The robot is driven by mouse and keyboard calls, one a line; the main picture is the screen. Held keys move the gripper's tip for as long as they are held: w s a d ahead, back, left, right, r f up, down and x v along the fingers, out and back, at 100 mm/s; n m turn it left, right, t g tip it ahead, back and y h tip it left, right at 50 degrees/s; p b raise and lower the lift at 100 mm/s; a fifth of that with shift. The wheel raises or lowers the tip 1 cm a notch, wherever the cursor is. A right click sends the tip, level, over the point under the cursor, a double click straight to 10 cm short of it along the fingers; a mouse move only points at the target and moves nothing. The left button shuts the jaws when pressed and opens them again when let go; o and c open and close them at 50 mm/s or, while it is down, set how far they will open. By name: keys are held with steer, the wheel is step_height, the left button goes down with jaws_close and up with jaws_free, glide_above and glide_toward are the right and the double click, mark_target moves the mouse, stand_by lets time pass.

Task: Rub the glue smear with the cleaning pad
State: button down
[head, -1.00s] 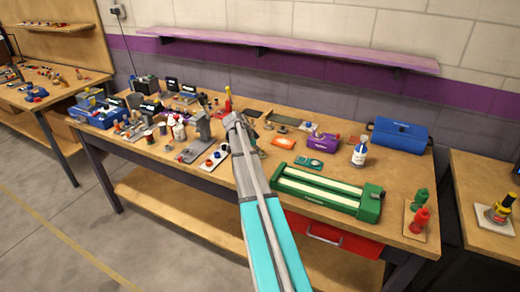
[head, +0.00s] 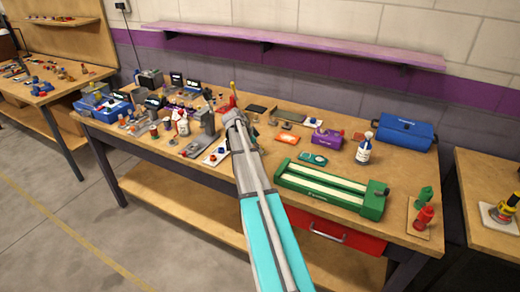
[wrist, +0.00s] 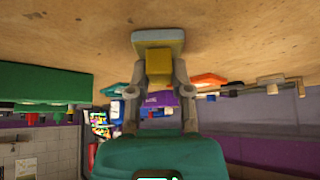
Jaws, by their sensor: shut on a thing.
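My gripper (wrist: 158,82) is shut on the cleaning pad (wrist: 158,60), a yellow block with a wider, pale-faced base, in the wrist view. The pad's pale face is turned to the bare wood of the bench top (wrist: 250,30); I cannot tell whether it touches. In the head view my arm reaches over the bench, and its own links hide the gripper and pad. I cannot make out the glue smear in either view.
A green two-rail unit (head: 332,188), a white bottle (head: 364,149) and a blue case (head: 404,132) stand right of my arm. A purple box (head: 326,138) lies farther back. Several devices crowd the bench's left side. A purple shelf (head: 300,45) hangs above.

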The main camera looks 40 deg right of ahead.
mark_target(269, 144)
steer(key=shift+w+a, duration=0.2)
steer(key=shift+w, duration=0.15)
steer(key=shift+f, duration=0.1)
steer(key=shift+w+d, duration=0.15)
steer(key=shift+d, duration=0.05)
steer(key=shift+w+d, duration=0.35)
steer(key=shift+d, duration=0.45)
steer(key=shift+w+d, duration=0.3)
steer(key=shift+d, duration=0.45)
steer(key=shift+w+d, duration=0.35)
steer(key=shift+d, duration=0.5)
steer(key=shift+w+d, duration=0.35)
steer(key=shift+d, duration=0.5)
steer(key=shift+w, duration=0.1)
